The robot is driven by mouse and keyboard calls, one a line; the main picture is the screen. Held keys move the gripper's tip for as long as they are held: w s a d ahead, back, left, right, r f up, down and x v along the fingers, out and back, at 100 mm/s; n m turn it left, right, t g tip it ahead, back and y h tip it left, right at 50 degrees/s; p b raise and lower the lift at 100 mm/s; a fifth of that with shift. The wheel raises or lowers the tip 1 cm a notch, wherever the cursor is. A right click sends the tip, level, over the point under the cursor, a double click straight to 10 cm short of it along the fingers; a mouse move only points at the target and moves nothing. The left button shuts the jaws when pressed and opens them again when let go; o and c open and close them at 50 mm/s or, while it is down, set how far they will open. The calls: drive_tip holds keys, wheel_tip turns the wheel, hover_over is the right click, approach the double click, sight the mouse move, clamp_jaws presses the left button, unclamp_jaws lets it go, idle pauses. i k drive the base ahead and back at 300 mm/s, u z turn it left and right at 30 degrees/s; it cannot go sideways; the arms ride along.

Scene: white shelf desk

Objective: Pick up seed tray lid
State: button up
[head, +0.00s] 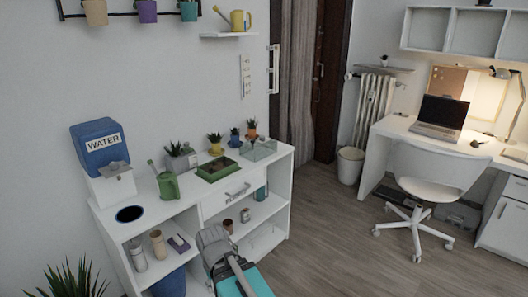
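The seed tray lid (259,151) looks like a clear, see-through box-shaped cover. It rests on the white shelf desk's top (183,203), toward the right end. The green seed tray (218,169), with dark contents, sits just left of it. Part of my grey arm shows at the bottom centre, in front of the desk and below the level of its top. I cannot make out my gripper's fingers there. The arm is well apart from the lid.
A green watering can (168,186), a blue water dispenser (99,149) and a potted plant (216,148) stand on the desk. Several small pots line its back. An office chair (438,180) stands at the right. The floor (325,235) between is clear.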

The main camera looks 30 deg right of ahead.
sight(254, 150)
drive_tip(key=k, duration=0.7)
drive_tip(key=z, duration=0.25)
drive_tip(key=i, duration=0.6)
drive_tip(key=z, duration=0.75)
drive_tip(key=i, duration=1.9)
drive_tip(key=u, duration=0.4)
